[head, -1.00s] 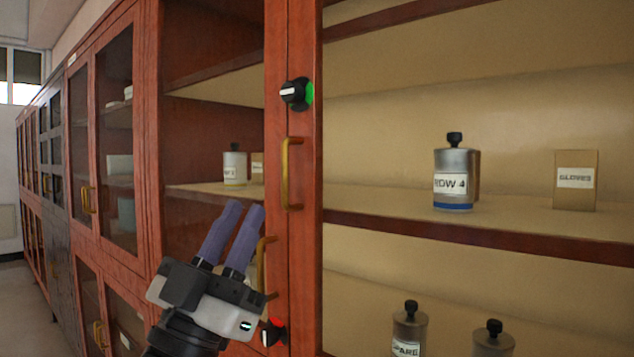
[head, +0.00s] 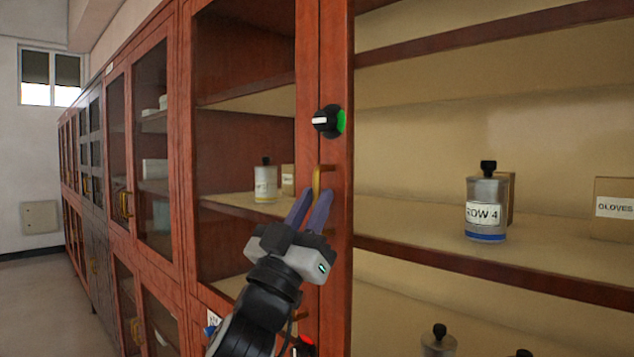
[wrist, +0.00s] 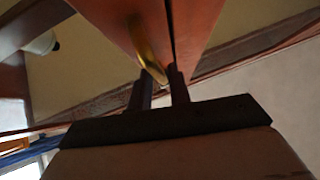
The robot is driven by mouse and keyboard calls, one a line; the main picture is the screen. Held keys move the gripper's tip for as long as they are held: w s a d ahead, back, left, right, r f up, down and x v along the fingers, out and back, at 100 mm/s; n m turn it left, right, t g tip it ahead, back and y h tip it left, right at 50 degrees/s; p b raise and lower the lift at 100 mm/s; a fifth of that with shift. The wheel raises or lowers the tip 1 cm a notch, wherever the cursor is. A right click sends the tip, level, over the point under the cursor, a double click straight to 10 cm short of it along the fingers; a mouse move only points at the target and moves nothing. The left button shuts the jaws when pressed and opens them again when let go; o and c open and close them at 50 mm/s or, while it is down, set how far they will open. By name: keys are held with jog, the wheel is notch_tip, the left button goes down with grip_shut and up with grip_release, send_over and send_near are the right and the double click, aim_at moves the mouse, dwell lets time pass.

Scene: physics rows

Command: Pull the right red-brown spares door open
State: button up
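The red-brown cabinet front has a narrow upright door frame (head: 336,230) in the head view, with a brass bar handle (head: 317,181) on it. A seam between two red-brown panels shows beside the handle in the wrist view (wrist: 148,52). My gripper (head: 312,195) is at the lower part of this handle, its two dark purple fingers pointing up at it. In the wrist view, the fingers (wrist: 161,75) stand apart with the handle's near end at the gap between their tips. Contact cannot be made out. The handle's lower end is hidden by the fingers.
A black knob with a green mark (head: 328,121) sits above the handle; a red-marked one (head: 304,346) sits below. Inside are a ROW 4 bottle (head: 486,205) and a GLOVES box (head: 613,208). More cabinets run left, beside open floor (head: 45,300).

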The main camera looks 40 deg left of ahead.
jog(key=shift+x, duration=0.8)
jog(key=shift+c, duration=0.3)
grip_shut()
